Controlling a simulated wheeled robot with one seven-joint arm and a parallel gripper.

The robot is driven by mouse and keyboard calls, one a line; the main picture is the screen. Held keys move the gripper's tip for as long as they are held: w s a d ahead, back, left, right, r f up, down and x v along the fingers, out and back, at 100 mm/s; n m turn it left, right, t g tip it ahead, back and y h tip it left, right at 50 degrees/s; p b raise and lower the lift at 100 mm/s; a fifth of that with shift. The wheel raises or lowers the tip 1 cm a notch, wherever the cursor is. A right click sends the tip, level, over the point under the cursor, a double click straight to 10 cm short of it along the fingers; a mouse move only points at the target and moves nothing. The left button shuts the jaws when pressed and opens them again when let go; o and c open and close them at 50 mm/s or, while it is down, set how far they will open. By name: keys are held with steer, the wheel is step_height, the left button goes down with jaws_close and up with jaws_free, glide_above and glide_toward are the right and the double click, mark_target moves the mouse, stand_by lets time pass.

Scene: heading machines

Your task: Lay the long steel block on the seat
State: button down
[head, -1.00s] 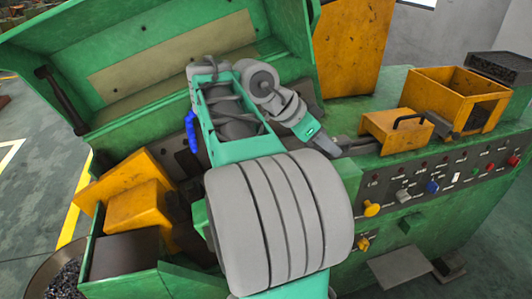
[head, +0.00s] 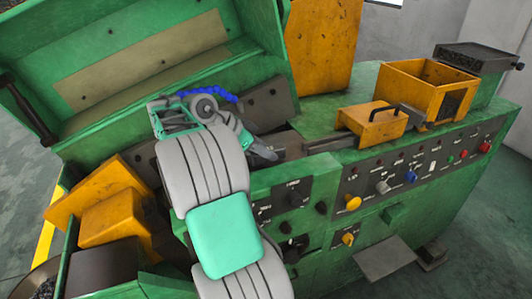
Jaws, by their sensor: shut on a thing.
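My gripper (head: 264,153) is at the machine's open middle, just beyond my large grey arm links. It points down and to the right and is shut on a grey piece, which I take to be the long steel block. The fingers and my arm hide most of that piece, so its outline and tilt cannot be told. Grey steel parts of the machine bed (head: 318,146) lie right of the fingertips. I cannot make out the seat clearly; my arm covers part of that area. I cannot tell whether the held piece touches the bed.
The green machine's raised cover (head: 140,65) stands behind my arm. A yellow cover with a black handle (head: 372,124) and an open yellow box (head: 430,92) sit on the right. Yellow guards (head: 112,205) stand at left. The knob panel (head: 415,165) faces front.

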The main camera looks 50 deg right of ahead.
steer(key=shift+s+f, duration=0.1)
steer(key=shift+f, duration=0.25)
steer(key=shift+f, duration=0.2)
steer(key=c, duration=1)
jaws_free()
steer(key=shift+c, duration=0.2)
